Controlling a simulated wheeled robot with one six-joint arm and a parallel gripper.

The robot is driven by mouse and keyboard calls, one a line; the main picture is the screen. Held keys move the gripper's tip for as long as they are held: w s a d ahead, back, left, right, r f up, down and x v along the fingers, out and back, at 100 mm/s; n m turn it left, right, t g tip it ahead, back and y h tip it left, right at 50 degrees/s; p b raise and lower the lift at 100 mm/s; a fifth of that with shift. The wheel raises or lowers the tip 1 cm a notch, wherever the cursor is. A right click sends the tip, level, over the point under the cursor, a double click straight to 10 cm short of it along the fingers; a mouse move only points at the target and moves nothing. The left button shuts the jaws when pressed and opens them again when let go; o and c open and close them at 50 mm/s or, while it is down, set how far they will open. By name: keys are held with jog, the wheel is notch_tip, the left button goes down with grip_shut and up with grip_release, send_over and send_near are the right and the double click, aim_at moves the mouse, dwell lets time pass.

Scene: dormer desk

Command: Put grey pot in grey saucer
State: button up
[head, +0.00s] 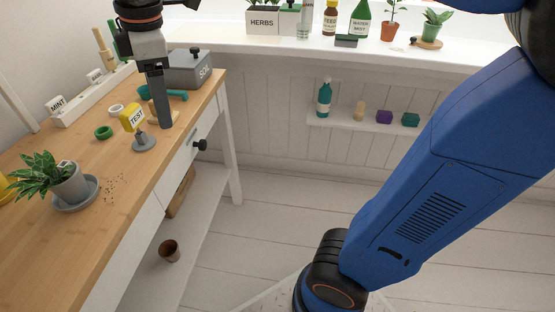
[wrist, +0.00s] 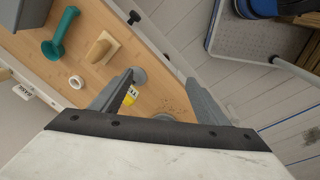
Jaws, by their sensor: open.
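The grey pot (head: 70,187) holds a leafy green plant and stands at the left of the wooden desk in the head view. It sits in the grey saucer (head: 80,200), within its rim and leaning slightly. I cannot see the contact at its base. My gripper (head: 164,118) is above the desk's right part, beyond the TEST sign and well apart from the pot. In the wrist view my gripper (wrist: 160,79) has its two fingers spread wide with nothing held between them.
The yellow TEST sign (head: 133,117) stands on a grey base near my gripper. Soil crumbs (head: 116,187) lie beside the saucer. The desk's front edge is close.

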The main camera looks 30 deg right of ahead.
jog(key=s+d+f+m+t, duration=0.1)
jog(key=s+d+f+m, duration=0.3)
jog(key=d, duration=0.3)
jog(key=s+d+f+m+t, duration=0.1)
jog(key=s+d+f+m, duration=0.4)
jog(key=d+f+m, duration=0.2)
jog(key=s+d+f+m+t+h, duration=0.1)
jog(key=s+d+f+m, duration=0.4)
jog(key=d, duration=0.3)
jog(key=shift+s+d+f+m, duration=0.2)
jog(key=shift+d+f+m, duration=0.25)
jog(key=shift+m, duration=0.25)
